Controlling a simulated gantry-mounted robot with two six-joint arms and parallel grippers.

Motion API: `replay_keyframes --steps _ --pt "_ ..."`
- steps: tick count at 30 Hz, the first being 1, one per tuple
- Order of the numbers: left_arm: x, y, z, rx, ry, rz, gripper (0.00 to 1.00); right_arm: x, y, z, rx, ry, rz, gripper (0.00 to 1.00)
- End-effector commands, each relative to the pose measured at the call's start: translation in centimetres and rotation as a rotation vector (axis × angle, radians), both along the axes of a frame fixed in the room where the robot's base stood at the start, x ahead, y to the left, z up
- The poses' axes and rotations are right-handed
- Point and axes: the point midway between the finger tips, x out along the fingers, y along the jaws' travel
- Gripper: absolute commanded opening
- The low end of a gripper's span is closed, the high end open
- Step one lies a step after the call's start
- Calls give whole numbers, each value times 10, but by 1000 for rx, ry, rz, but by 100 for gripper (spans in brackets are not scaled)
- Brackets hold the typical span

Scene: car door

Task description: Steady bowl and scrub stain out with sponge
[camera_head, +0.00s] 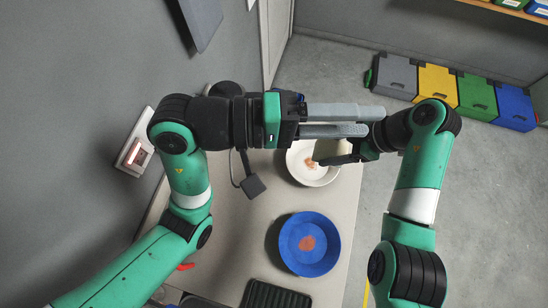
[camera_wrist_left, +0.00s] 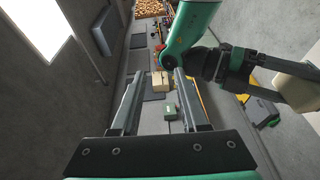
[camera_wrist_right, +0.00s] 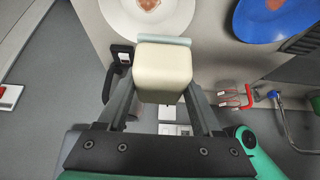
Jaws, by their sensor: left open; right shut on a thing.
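The white bowl (camera_head: 297,166) lies on the table with a brownish stain (camera_head: 309,161) inside it. The blue bowl (camera_head: 290,243) sits nearer the front, with a reddish stain (camera_head: 307,243) at its centre. My right gripper (camera_wrist_right: 163,80) is shut on the cream sponge (camera_wrist_right: 163,68), which has a pale green far face. In the head view the sponge (camera_head: 327,149) is over the white bowl, hiding part of it; contact cannot be told. My left gripper (camera_head: 376,121) is open and empty, its fingers reaching right above the white bowl's far side. The left wrist view shows no bowl.
A black ridged rack (camera_head: 275,296) lies at the table's front. A dark flat object with a cable (camera_head: 252,187) lies left of the white bowl. A grey wall is at left. Coloured cases (camera_head: 437,83) stand on the floor at back right.

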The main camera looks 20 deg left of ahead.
Motion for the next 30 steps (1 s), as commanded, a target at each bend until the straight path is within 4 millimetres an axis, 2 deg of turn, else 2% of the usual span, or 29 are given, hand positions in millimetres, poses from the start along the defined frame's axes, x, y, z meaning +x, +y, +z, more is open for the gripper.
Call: replay_keyframes --steps 1,3,6,9,13,15,18,26,30 --pt "10 6 -30 101 25 40 44 0 0 0 0 0 0 22" --pt "22 19 -76 259 71 93 44 0 0 0 0 0 0 22" --pt "28 46 -140 472 167 151 44 0 0 0 0 0 0 22" --pt "24 76 -198 651 294 199 44 0 0 0 0 0 0 22" --pt "11 108 -254 791 462 265 44 0 0 0 0 0 0 22" --pt "3 115 -275 820 515 281 44 0 0 0 0 0 0 22" --pt "-7 114 -290 826 548 262 44 0 0 0 0 0 0 22" --pt "-9 111 -298 826 555 256 44 0 0 0 0 0 0 22" --pt "-3 104 -314 826 557 255 44 0 0 0 0 0 0 22"
